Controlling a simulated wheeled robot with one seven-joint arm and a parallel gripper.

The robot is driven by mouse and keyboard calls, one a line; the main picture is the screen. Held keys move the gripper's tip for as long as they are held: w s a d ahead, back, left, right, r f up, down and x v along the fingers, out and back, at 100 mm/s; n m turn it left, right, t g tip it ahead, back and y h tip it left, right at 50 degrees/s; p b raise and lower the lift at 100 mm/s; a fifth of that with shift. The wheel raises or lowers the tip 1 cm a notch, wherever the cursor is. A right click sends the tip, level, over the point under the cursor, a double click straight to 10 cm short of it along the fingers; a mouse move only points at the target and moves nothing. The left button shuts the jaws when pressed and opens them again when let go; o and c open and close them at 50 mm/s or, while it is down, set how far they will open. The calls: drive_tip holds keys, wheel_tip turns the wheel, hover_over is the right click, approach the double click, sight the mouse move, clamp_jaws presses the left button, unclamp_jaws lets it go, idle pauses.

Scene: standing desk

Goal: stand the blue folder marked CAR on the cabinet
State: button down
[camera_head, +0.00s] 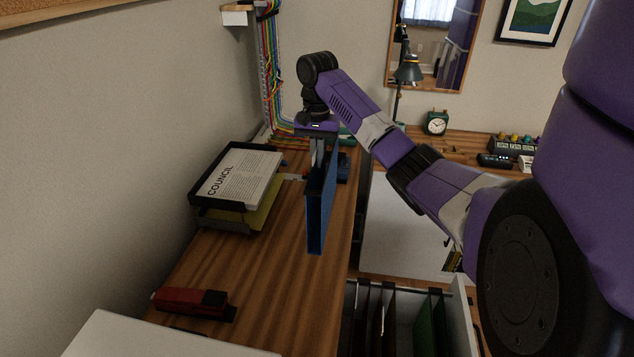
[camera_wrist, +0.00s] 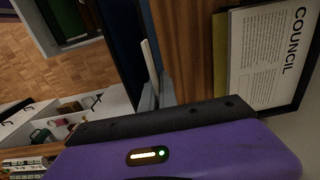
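The blue folder (camera_head: 316,215) hangs upright below my gripper (camera_head: 317,152) in the head view, its narrow edge towards the camera. My gripper points down and appears shut on the folder's upper edge. In the wrist view the folder (camera_wrist: 122,42) is a dark blue strip beside the pale fingers (camera_wrist: 152,75). The CAR marking does not show. The folder is over the right part of a long wooden top (camera_head: 255,270); I cannot tell whether its lower edge touches the wood. I cannot tell for certain which furniture is the cabinet.
A black paper tray (camera_head: 222,217) with a COUNCIL sheet stands left of the folder. A red stapler (camera_head: 190,301) lies nearer. An open drawer (camera_head: 462,318) with hanging files is at lower right. Bare wood lies between tray and stapler.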

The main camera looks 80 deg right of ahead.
sight(318, 173)
drive_tip(key=shift+f+b, duration=0.3)
drive_tip(key=shift+f, duration=2.75)
drive_tip(key=c, duration=1.6)
unclamp_jaws()
drive_tip(key=shift+c, duration=0.2)
wheel_tip(318, 173, up, 12)
drive_tip(key=p, duration=0.3)
drive_tip(key=shift+s, duration=0.15)
